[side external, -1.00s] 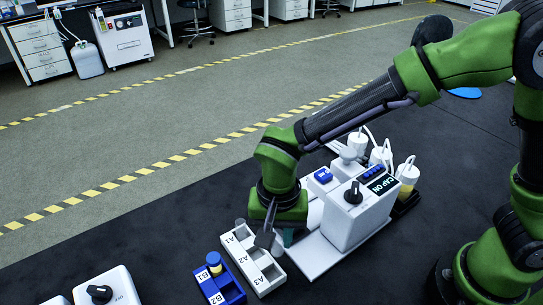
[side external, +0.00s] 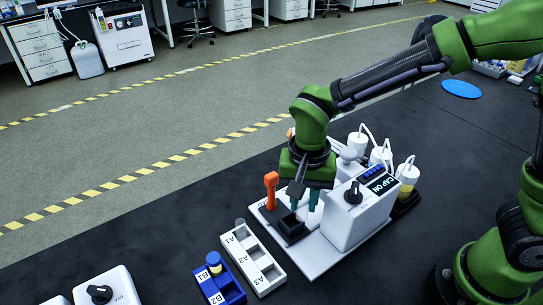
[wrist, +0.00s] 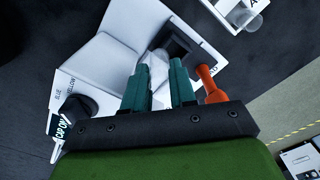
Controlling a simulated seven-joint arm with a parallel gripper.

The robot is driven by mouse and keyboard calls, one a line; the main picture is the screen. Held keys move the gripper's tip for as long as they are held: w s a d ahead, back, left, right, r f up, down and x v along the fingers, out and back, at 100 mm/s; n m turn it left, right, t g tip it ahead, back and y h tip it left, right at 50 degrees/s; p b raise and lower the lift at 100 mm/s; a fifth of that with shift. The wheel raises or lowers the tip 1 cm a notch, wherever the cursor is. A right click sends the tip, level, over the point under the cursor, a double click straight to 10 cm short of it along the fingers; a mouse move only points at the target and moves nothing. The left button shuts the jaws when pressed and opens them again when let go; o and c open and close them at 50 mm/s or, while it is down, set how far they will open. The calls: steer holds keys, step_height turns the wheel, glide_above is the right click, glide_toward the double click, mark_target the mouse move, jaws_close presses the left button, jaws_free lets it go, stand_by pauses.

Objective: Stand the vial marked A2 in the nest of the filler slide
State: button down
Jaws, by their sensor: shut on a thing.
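My gripper (side external: 303,207) is above the filler slide, its teal fingers close to the black nest block (side external: 292,229). In the wrist view my gripper (wrist: 159,72) is shut on a clear vial (wrist: 159,66), which sits between the fingers beside the nest block (wrist: 180,44). Its mark is not readable, and I cannot tell whether its base is inside the nest. The orange handle (side external: 271,188) stands beside the block; it also shows in the wrist view (wrist: 209,85). In the white rack (side external: 262,278), the A2 and A3 slots look empty and a grey-topped vial (side external: 240,224) stands at A1.
The white filler housing (side external: 352,215), with a black knob and a "CAP ON" display, stands close to the right of my gripper. White-capped bottles (side external: 381,157) stand behind it. A blue rack (side external: 231,291) holds a blue-capped vial (side external: 214,260) at B1.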

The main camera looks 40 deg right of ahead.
steer(key=shift+w+a+f+n, duration=0.15)
steer(key=shift+w+f+n, duration=0.1)
steer(key=shift+w+f, duration=0.35)
steer(key=shift+w+a+f+n, duration=0.15)
steer(key=shift+w+f+n, duration=0.1)
steer(key=shift+w+f, duration=0.35)
steer(key=shift+f, duration=1.45)
stand_by(0.5)
steer(key=c, duration=0.8)
jaws_free()
steer(key=shift+c, duration=0.2)
step_height(320, 180, up, 8)
